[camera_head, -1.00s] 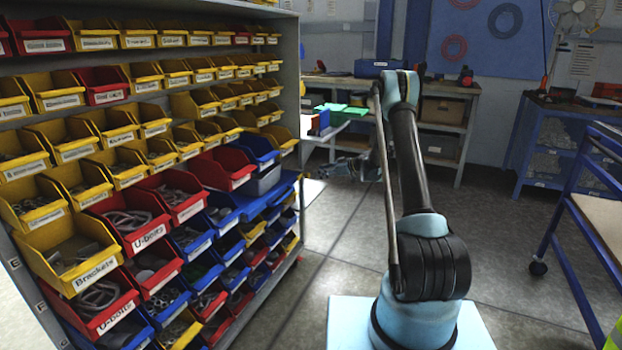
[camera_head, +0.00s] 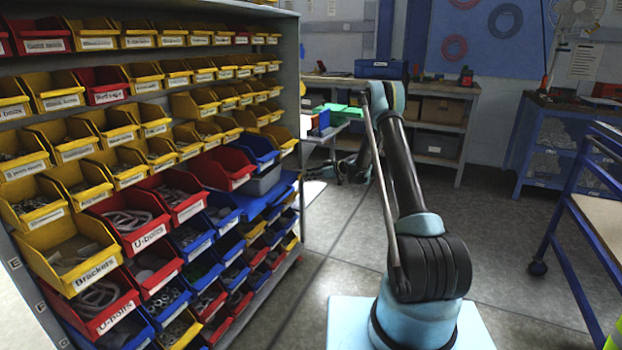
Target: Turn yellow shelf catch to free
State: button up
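I cannot make out a yellow shelf catch in this view. A tall shelf rack (camera_head: 298,70) of bins fills the left side, with many yellow bins (camera_head: 70,250) on it. My arm rises at the centre right and bends down on its far side. My gripper (camera_head: 341,179) is small and dark beyond the arm, to the right of the rack's far end. Its fingers are too small and partly hidden to tell whether they are open or shut.
Red bins (camera_head: 128,222) and blue bins (camera_head: 190,238) also fill the rack. A workbench (camera_head: 440,88) stands at the back, a blue bench (camera_head: 560,105) at the back right, and a blue-framed cart (camera_head: 570,245) at the right. The floor between is clear.

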jog(key=c, duration=0.3)
jog(key=shift+w+d+f+m+g+y, duration=0.15)
jog(key=shift+m+g+y, duration=0.75)
jog(key=shift+m, duration=1.35)
jog(key=shift+w+f+m+g+y, duration=0.2)
jog(key=shift+m+g+y, duration=0.7)
jog(key=shift+m, duration=1.3)
jog(key=shift+w+d+f+m+g+y, duration=0.15)
jog(key=shift+m+g+y, duration=0.7)
jog(key=shift+m, duration=1.4)
jog(key=shift+a, duration=0.1)
jog(key=o, duration=1)
